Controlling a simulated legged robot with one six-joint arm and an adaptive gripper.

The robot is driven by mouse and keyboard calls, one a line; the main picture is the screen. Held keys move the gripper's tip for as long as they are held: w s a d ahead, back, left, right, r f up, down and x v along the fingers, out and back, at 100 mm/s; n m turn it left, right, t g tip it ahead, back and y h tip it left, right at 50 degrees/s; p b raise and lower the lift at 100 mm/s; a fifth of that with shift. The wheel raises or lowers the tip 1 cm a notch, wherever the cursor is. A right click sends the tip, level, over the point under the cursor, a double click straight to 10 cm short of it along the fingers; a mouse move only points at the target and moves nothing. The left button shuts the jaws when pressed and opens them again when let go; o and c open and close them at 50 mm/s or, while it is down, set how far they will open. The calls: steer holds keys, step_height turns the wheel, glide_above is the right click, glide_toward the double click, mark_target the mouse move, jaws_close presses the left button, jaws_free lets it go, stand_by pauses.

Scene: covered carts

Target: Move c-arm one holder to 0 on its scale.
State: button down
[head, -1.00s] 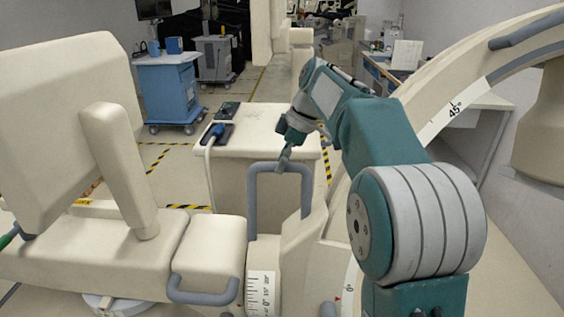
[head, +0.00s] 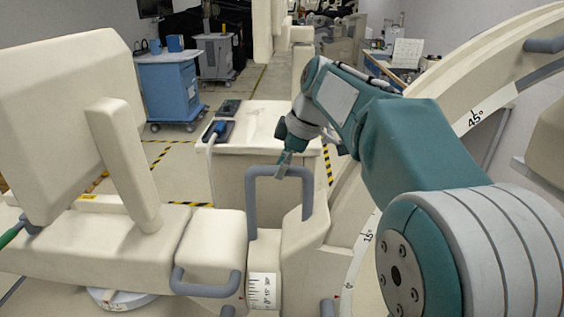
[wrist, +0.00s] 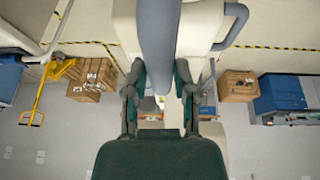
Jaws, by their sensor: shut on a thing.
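The c-arm holder (head: 302,237) is a cream block with a grey inverted-U handle (head: 252,212), low in the middle of the head view. My gripper (head: 284,168) is shut on the handle's top bar. In the wrist view, the grey bar (wrist: 159,45) runs between the two fingers of my gripper (wrist: 160,80). A white scale (head: 262,290) with black ticks and sideways numerals sits below the handle; its reading is too small to tell surely. The cream c-arm arc (head: 515,75) at right carries 15° and 45° marks. A small red mark shows near its lower edge.
A cream unit with a screen-like panel (head: 60,120) and a grey lower handle (head: 205,287) stands at left. A cream cabinet (head: 262,120) is behind the handle. A blue cart (head: 170,90) stands farther back. Open floor with striped tape lies between.

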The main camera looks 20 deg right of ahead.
steer(key=shift+s+a, duration=0.25)
steer(key=shift+s, duration=0.45)
steer(key=shift+s+a, duration=0.2)
steer(key=shift+s, duration=0.45)
steer(key=shift+c, duration=2.2)
jaws_free()
steer(key=shift+s+a, duration=0.1)
steer(key=shift+s, duration=0.1)
steer(key=v, duration=1.1)
steer(key=shift+s+r, duration=0.2)
steer(key=shift+r, duration=0.2)
steer(key=s+a+f+m+t+h, duration=0.2)
steer(key=s+f+m+t+h, duration=0.1)
steer(key=s+f+m, duration=1.1)
steer(key=s+f+h, duration=0.1)
steer(key=s+f, duration=0.3)
steer(key=f, duration=0.3)
steer(key=shift+s+m+t, duration=0.3)
steer(key=shift+s, duration=0.05)
